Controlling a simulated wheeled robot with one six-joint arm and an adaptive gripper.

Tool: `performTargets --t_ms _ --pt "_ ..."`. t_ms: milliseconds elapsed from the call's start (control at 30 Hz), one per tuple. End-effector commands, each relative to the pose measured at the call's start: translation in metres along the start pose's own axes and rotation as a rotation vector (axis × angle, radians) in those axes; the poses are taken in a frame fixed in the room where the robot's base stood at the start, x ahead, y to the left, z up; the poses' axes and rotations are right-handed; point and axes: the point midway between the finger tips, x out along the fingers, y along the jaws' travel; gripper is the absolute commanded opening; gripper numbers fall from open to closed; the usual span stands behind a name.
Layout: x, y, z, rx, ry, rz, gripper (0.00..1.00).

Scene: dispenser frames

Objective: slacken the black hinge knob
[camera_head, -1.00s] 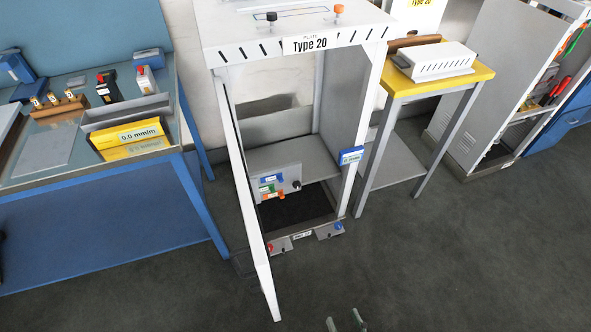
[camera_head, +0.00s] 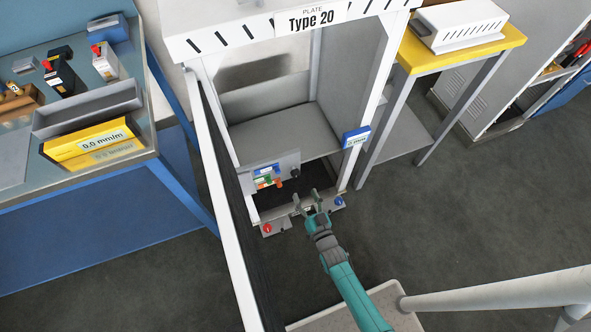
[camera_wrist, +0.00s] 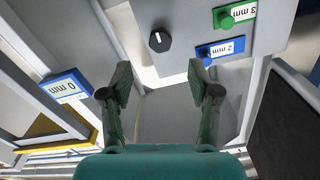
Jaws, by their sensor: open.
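A black round knob (camera_head: 295,173) sits on the right part of a small grey panel (camera_head: 287,159) low inside the white Type 20 frame. In the wrist view the black knob (camera_wrist: 160,40) shows a white mark on its face, and the panel (camera_wrist: 184,18) spans the top. I cannot tell whether this is the hinge knob. My gripper (camera_head: 307,200) is at the frame's lower front, just below the knob in the head view. In the wrist view my gripper (camera_wrist: 162,74) is open and empty; the knob lies beyond the fingertips, sideways between them, apart from both.
Blue (camera_wrist: 221,48) and green (camera_wrist: 227,21) knobs with mm labels sit beside the black one. A red knob (camera_head: 267,228) and a blue knob (camera_head: 339,201) are at the frame's base. A white door-like bar (camera_head: 222,205) stands left of my arm. Floor to the right is clear.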

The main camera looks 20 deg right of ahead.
Motion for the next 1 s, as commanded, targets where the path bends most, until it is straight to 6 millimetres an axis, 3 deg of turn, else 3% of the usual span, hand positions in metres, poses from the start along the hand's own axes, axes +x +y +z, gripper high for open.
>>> performTargets --t_ms 300,500,700,1000 --pt "0.056 -0.001 -0.002 0.000 0.003 -0.001 0.61" --pt "0.082 0.000 -0.001 0.000 0.001 -0.001 0.61" --pt "0.094 0.000 -0.001 0.000 0.000 0.000 0.61" --pt "0.095 0.000 -0.001 0.000 0.000 0.000 0.61"
